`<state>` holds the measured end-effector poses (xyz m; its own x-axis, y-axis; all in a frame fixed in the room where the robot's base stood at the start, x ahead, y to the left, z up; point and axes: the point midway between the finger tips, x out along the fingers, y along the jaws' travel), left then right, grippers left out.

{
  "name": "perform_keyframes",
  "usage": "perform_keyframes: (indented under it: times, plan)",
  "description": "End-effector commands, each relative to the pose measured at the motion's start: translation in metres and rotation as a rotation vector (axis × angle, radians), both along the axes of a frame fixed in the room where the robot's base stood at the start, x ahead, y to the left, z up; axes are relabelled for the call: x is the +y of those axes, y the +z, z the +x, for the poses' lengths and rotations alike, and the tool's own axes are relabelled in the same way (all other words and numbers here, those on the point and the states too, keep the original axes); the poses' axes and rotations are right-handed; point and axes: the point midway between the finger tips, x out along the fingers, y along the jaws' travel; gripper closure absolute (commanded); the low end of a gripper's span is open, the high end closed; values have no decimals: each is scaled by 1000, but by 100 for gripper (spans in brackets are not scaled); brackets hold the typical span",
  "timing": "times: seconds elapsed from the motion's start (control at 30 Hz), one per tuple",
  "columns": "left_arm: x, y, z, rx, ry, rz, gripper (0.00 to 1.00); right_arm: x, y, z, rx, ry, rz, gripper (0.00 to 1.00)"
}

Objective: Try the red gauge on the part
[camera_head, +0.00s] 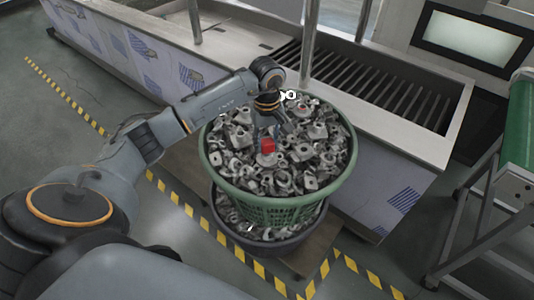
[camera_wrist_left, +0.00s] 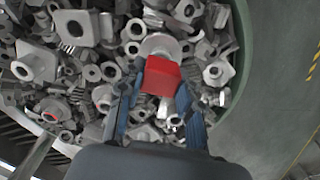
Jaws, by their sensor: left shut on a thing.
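The red gauge (camera_head: 267,146) is a small red block. My left gripper (camera_head: 266,136) points down over the green basket and is shut on the gauge. In the left wrist view the gauge (camera_wrist_left: 160,77) sits between the blue-grey fingertips (camera_wrist_left: 158,98). A grey part with a round flange (camera_head: 266,160) lies just below the gauge; its rounded edge also shows in the left wrist view (camera_wrist_left: 160,45). I cannot tell whether the gauge touches it or is around its end, because the gauge and fingers cover that spot. My right gripper is in neither view.
The green basket (camera_head: 233,193) is heaped with loose grey metal parts. A part near its far side shows red (camera_head: 301,107). A dark tub (camera_head: 263,247) with more parts stands beneath. A metal tank (camera_head: 403,127) stands behind; a green-topped frame (camera_head: 521,130) is at right.

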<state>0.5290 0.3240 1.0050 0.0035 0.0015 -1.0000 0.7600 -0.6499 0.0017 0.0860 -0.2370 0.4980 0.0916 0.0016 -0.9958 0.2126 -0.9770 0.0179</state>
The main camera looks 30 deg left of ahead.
Motion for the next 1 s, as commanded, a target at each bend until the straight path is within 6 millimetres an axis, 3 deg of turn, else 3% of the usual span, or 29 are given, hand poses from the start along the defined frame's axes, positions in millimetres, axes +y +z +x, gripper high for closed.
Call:
perform_keyframes:
  times: [0.7,1.0]
  plan:
    - [0,28,0,1,0,0,97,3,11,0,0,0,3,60]
    - [0,30,-1,1,0,0,97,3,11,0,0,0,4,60]
